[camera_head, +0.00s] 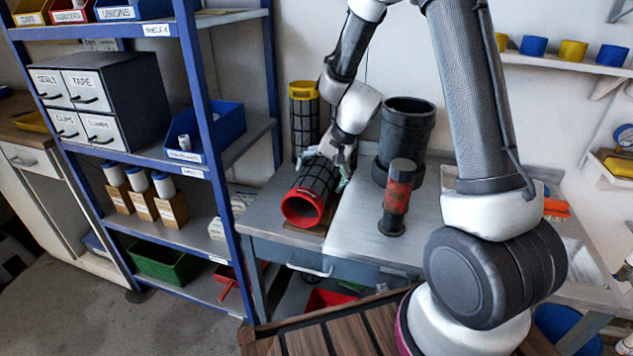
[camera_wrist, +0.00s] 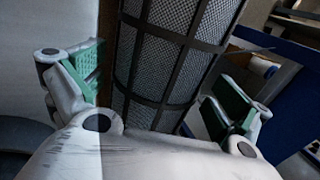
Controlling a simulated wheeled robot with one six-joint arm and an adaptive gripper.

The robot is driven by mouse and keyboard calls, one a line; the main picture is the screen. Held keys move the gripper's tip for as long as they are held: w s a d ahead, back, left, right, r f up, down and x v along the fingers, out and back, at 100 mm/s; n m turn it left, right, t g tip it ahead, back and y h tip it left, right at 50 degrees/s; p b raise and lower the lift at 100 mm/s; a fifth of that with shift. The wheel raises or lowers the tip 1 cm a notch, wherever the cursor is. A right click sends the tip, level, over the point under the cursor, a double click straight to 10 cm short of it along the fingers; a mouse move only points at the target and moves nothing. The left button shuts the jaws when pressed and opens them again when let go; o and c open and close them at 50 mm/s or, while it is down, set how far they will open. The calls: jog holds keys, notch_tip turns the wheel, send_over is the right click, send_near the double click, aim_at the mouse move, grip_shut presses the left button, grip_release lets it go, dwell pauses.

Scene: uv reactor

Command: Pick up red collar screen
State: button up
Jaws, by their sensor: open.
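The red collar screen (camera_head: 308,196) is a dark mesh cylinder with a red ring at its near end. It lies on its side on the metal workbench in the head view, on a small brown support. My gripper (camera_head: 342,176) is over its body from above and behind. In the wrist view the mesh body (camera_wrist: 170,48) runs between the two green-padded fingers of my gripper (camera_wrist: 158,92). The fingers are open, with a visible gap on the right side; contact on the left is unclear. The red collar is out of the wrist view.
A yellow-collared screen (camera_head: 304,118) stands upright just behind. A black cylindrical housing (camera_head: 405,135) and a smaller black and red cylinder (camera_head: 397,198) stand to the right. A blue shelf rack (camera_head: 205,120) is close on the left. The bench front is bare.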

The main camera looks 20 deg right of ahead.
jog(key=shift+x, duration=0.9)
jog(key=c, duration=0.9)
jog(key=shift+c, duration=0.2)
